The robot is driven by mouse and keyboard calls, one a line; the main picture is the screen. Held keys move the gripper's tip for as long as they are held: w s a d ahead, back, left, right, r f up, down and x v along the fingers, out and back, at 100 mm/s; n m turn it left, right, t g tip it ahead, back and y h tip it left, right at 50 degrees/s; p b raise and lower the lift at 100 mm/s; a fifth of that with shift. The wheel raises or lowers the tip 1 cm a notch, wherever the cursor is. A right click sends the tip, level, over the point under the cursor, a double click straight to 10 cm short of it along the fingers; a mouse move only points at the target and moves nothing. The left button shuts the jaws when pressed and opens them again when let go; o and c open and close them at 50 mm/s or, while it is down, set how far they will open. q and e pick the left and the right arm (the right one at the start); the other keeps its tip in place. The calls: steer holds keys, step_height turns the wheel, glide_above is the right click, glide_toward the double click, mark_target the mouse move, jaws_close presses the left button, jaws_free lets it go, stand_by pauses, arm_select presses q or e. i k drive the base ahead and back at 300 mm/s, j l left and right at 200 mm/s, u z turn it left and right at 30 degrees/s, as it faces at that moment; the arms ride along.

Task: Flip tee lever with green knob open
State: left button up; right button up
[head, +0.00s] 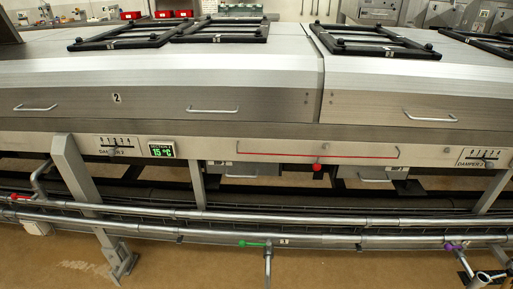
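A pipe stub goes straight down from the tee. Neither of my grippers shows in this view.
Two long horizontal pipes (330,221) run in front of the dryer hood (160,85). A red-knobbed lever (20,196) is at the left and a purple-knobbed one (450,247) at the right. A slanted support leg (110,245) stands left. The brown floor in front is mostly clear.

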mark_target(242, 243)
steer(key=i+j+z, duration=0.15)
steer(key=j, duration=0.15)
steer(key=i+j+z, duration=0.2)
steer(key=j, duration=0.15)
steer(key=i+j+z, duration=0.15)
steer(key=j, duration=0.15)
steer(key=j+z, duration=0.15)
steer(key=j, duration=0.2)
steer(key=i+j, duration=0.05)
